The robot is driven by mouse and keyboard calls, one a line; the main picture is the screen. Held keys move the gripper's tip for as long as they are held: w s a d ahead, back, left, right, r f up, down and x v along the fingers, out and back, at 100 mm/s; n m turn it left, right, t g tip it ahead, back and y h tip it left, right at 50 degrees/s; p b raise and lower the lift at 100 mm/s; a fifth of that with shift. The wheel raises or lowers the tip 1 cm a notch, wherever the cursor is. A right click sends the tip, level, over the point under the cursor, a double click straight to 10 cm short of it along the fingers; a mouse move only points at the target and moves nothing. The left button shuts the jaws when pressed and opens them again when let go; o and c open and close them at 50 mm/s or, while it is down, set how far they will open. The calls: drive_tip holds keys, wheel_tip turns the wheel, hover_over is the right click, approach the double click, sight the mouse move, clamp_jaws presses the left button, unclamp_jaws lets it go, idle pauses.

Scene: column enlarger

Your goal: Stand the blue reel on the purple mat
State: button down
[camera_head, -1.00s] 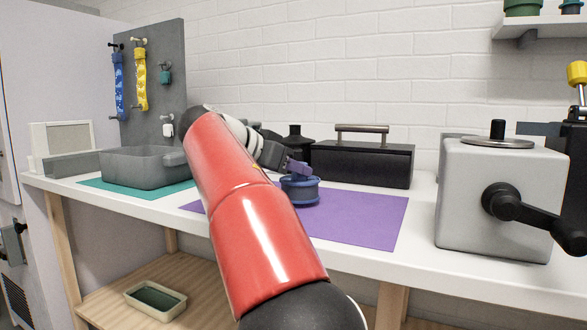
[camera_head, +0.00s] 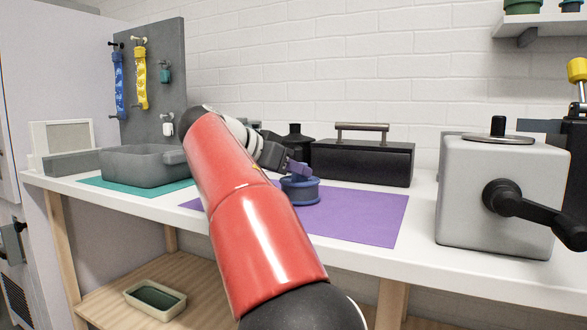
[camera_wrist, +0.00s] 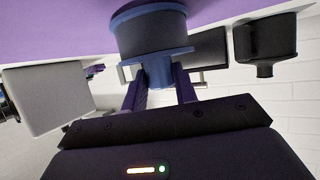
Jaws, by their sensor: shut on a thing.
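The blue reel (camera_head: 300,190) is upright at the purple mat (camera_head: 362,215), near its back left part. Its underside looks to be at the mat's surface, but I cannot tell for sure that it touches. In the wrist view the reel (camera_wrist: 150,32) shows its wide flanges, with the purple mat (camera_wrist: 60,25) right beside it. My gripper (camera_wrist: 160,92) is shut on the reel's narrow blue top part, one finger on each side. In the head view my red arm hides part of the mat's left side.
A black box with a bar handle (camera_head: 362,162) stands behind the mat. A grey machine with a black crank (camera_head: 495,195) stands to the right. A grey tray (camera_head: 145,168) sits on a teal mat (camera_head: 108,185) at left. The mat's right part is clear.

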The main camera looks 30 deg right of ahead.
drive_tip(key=shift+f+b, duration=0.3)
drive_tip(key=shift+f, duration=0.05)
idle(0.3)
drive_tip(key=c, duration=1)
unclamp_jaws()
drive_tip(key=shift+a+r, duration=0.1)
drive_tip(key=shift+r, duration=0.05)
drive_tip(key=shift+p+v, duration=1.2)
drive_tip(key=shift+v, duration=2.7)
drive_tip(key=p+v, duration=0.1)
drive_tip(key=v, duration=0.6)
drive_tip(key=shift+a+r, duration=0.15)
drive_tip(key=shift+a, duration=0.2)
